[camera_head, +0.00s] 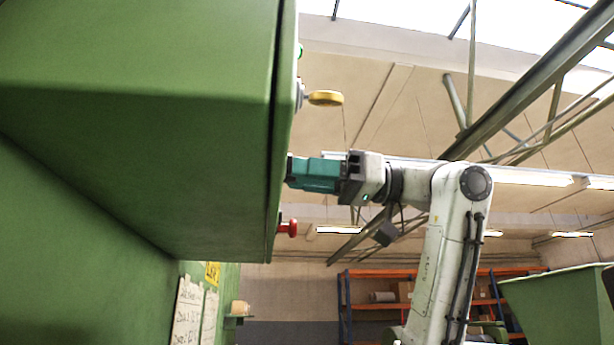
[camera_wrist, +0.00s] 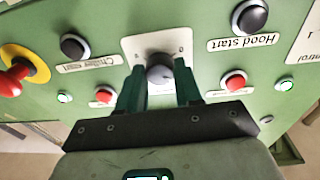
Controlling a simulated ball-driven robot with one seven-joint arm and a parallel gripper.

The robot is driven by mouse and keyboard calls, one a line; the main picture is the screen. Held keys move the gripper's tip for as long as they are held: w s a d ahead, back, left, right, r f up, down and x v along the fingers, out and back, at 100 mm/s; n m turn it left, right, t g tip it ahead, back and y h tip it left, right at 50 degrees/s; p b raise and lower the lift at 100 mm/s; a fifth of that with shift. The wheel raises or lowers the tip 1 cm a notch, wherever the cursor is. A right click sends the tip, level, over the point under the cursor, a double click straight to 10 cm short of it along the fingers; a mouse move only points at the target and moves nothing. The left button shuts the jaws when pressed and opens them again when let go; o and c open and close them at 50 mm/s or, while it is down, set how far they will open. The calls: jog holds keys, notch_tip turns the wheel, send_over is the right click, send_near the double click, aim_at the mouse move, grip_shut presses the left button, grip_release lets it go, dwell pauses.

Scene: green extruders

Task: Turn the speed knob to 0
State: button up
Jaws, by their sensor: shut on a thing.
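The speed knob (camera_wrist: 159,73) is a round grey knob on a pale square plate (camera_wrist: 180,40) on the green control panel, in the upper middle of the wrist view. My gripper (camera_wrist: 160,78) is shut on the knob, one teal finger on each side of it. Small marks show on the plate, but I cannot read the knob's setting for sure. In the head view my gripper (camera_head: 291,169) reaches the panel's edge from the right. The knob is hidden there.
Dark buttons (camera_wrist: 74,47) (camera_wrist: 250,17) and red buttons (camera_wrist: 104,95) (camera_wrist: 235,81) flank the knob. A red stop button on a yellow ring (camera_wrist: 42,66) is at far left. The green cabinet (camera_head: 150,130) fills the head view's left; open room lies right of it.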

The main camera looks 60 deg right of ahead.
jog(key=n, duration=0.7)
jog(key=n+g+y+p, duration=0.1)
jog(key=n, duration=0.5)
jog(key=shift+w+d+n, duration=0.15)
jog(key=shift+n, duration=0.25)
jog(key=shift+y, duration=0.3)
jog(key=o, duration=1)
jog(key=shift+o, duration=0.2)
jog(key=r+b+v, duration=0.1)
jog(key=b+v, duration=0.1)
jog(key=v, duration=0.8)
jog(key=shift+s+d+f+b, duration=0.25)
jog(key=shift+s+f+b, duration=0.15)
jog(key=shift+f, duration=0.05)
